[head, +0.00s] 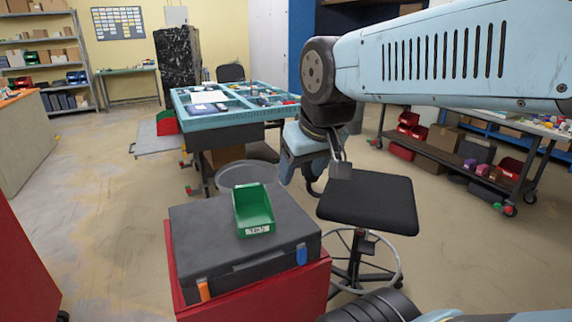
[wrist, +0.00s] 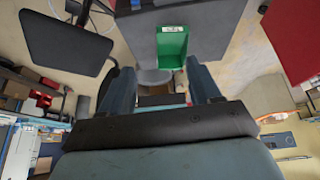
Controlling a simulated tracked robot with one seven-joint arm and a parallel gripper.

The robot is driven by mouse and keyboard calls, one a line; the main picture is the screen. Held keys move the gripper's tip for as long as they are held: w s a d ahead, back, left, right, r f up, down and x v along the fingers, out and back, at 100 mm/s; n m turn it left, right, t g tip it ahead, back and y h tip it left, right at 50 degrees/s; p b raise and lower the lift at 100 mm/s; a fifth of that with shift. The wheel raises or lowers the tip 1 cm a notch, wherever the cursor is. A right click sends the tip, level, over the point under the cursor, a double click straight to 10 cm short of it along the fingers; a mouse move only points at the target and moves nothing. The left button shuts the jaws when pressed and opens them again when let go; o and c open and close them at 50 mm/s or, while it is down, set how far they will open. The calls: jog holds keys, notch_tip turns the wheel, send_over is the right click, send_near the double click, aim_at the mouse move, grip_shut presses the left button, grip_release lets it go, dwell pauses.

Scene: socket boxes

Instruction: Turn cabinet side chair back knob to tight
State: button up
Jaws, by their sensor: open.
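A black-seated chair (head: 368,203) on a grey foot ring stands right of centre in the head view. Its seat (wrist: 65,42) shows upside down at upper left in the wrist view. A dark lever part (head: 365,247) sits under the seat. A small grey block (head: 341,171) shows at the seat's far left edge; I cannot tell whether it belongs to the chair. I cannot make out a back knob. A second dark chair back (head: 230,73) stands behind the blue-topped bench. My gripper (wrist: 163,80) is open and empty, its two fingers apart, and touches nothing visible.
A dark grey case (head: 190,250) with a green bin (head: 253,210) on it rests on a red cabinet (head: 300,292), left of the chair. A blue-topped bench (head: 232,118) stands behind. A cart (head: 450,160) stands at right. Floor at left is clear.

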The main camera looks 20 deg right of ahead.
jog(key=shift+o, duration=0.9)
jog(key=w+d+n+g+h, duration=0.1)
jog(key=w+d+n, duration=0.2)
jog(key=w, duration=0.4)
jog(key=w+d+r+n+g+h, duration=0.1)
jog(key=w+d+n, duration=0.2)
jog(key=w, duration=0.5)
jog(key=shift+w+n+g+h, duration=0.2)
jog(key=shift+n+g+h, duration=0.1)
jog(key=shift+n, duration=0.3)
jog(key=w+d+f+n+g+h, duration=0.1)
jog(key=w+d+f+n+h, duration=0.2)
jog(key=w, duration=0.5)
jog(key=w+d+f+n+g+h, duration=0.1)
jog(key=w+d+f+n, duration=0.15)
jog(key=w+n, duration=0.45)
jog(key=w+d+f+n+h, duration=0.2)
jog(key=w+f+n+h, duration=0.2)
jog(key=w+f+n, duration=0.65)
jog(key=w+d+f+n+h, duration=0.1)
jog(key=w+f+n+h, duration=0.45)
jog(key=w+f, duration=0.95)
jog(key=shift+y, duration=0.35)
jog(key=x, duration=0.4)
jog(key=w+r+x, duration=0.1)
jog(key=x, duration=0.4)
jog(key=w+x, duration=0.1)
jog(key=x, duration=0.3)
jog(key=shift+w+d+r, duration=0.2)
jog(key=shift+d, duration=0.25)
